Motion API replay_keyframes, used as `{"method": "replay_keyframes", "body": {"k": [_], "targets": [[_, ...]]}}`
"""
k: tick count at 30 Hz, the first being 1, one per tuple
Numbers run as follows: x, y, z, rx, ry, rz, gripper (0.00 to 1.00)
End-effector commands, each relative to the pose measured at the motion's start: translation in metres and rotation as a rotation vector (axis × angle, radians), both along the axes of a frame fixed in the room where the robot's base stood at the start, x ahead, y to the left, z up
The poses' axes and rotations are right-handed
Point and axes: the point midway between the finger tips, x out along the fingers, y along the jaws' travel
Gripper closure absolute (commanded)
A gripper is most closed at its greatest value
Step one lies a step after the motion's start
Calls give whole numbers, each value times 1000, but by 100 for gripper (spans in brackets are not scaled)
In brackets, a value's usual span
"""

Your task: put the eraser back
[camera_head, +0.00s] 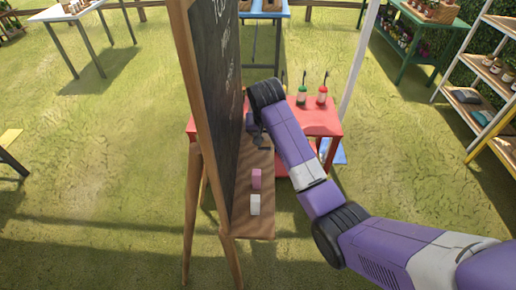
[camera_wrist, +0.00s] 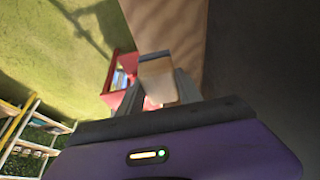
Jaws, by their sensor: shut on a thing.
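My gripper (camera_head: 259,138) is beside the face of the blackboard (camera_head: 217,90), above the far part of its wooden ledge (camera_head: 262,225). In the wrist view, my gripper (camera_wrist: 160,88) is shut on the eraser (camera_wrist: 157,68), a small block with a tan face and a greyish end. The wooden ledge (camera_wrist: 165,22) lies beyond it, and the dark board (camera_wrist: 265,60) fills the right side. I cannot tell whether the eraser touches the ledge or board. In the head view the eraser is mostly hidden by my arm.
A pink block (camera_head: 256,178) and a white block (camera_head: 255,205) lie on the near part of the ledge. A red table (camera_head: 322,122) with a green bottle (camera_head: 302,97) and a red bottle (camera_head: 322,96) stands behind my arm. Shelves (camera_head: 490,90) stand at right; grass is open at left.

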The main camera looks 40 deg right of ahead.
Motion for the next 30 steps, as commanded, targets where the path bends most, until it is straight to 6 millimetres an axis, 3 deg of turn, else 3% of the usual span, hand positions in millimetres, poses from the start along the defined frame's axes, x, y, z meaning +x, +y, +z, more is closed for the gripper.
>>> {"method": "replay_keyframes", "body": {"k": [3,6,13,19,30], "targets": [[17,17,2,-1,1,1,91],[13,13,-18,1,3,-2,91],[13,13,-36,1,2,-2,91],[13,13,-64,0,3,-1,91],[16,16,-71,1,-1,-2,91]]}}
